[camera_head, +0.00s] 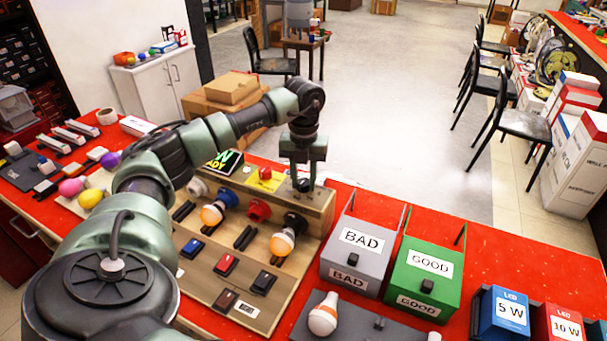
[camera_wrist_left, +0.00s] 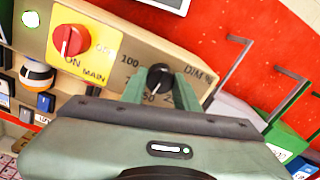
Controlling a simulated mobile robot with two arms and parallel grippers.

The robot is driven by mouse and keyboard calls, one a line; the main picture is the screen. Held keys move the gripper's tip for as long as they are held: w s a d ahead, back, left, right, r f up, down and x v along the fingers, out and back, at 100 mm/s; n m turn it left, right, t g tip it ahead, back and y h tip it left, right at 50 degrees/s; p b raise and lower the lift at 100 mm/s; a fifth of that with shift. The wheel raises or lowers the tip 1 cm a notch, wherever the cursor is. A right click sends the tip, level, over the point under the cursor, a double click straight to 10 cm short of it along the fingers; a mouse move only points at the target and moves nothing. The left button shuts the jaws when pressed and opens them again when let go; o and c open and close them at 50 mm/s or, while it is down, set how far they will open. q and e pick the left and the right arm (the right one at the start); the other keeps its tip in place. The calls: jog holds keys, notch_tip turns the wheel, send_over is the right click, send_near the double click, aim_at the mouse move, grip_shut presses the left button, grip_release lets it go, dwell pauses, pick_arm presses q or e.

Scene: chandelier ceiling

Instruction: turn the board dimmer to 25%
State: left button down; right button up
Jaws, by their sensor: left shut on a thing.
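The board (camera_head: 228,280) is a wooden panel on the red bench, with bulbs, sockets and switches. Its black dimmer knob (camera_wrist_left: 160,76) shows in the left wrist view, on a face marked "100", "50" and "DIM %". The exact knob setting is hard to read, as the fingers and gripper body cover part of the scale. My left gripper (camera_head: 303,186) reaches down to the board's far right corner. In the left wrist view its two green fingers (camera_wrist_left: 161,92) are on either side of the knob, shut on it. My right gripper is not in view.
A red MAIN switch (camera_wrist_left: 72,41) on a yellow plate is beside the dimmer. Two glowing bulbs, one on the left (camera_head: 212,214) and one on the right (camera_head: 282,243), sit on the board. Grey BAD (camera_head: 345,262) and green GOOD (camera_head: 440,245) boxes stand right of it.

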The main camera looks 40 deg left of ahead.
aim_at(303, 181)
pick_arm(q)
jog(key=n, duration=0.2)
jog(key=n+p, duration=0.1)
jog(key=n, duration=0.2)
jog(key=shift+w+a+r+n, duration=0.1)
jog(key=shift+r+n, duration=0.15)
jog(key=shift+n, duration=0.05)
jog(key=shift+n+p, duration=0.75)
jog(key=shift+n, duration=1.45)
jog(key=c, duration=1.1)
grip_release()
jog(key=shift+o, duration=0.2)
jog(key=shift+f, duration=0.15)
notch_tip(303, 181, up, 6)
jog(key=shift+r+b, duration=0.25)
jog(key=shift+b, duration=0.55)
jog(key=shift+r, duration=0.7)
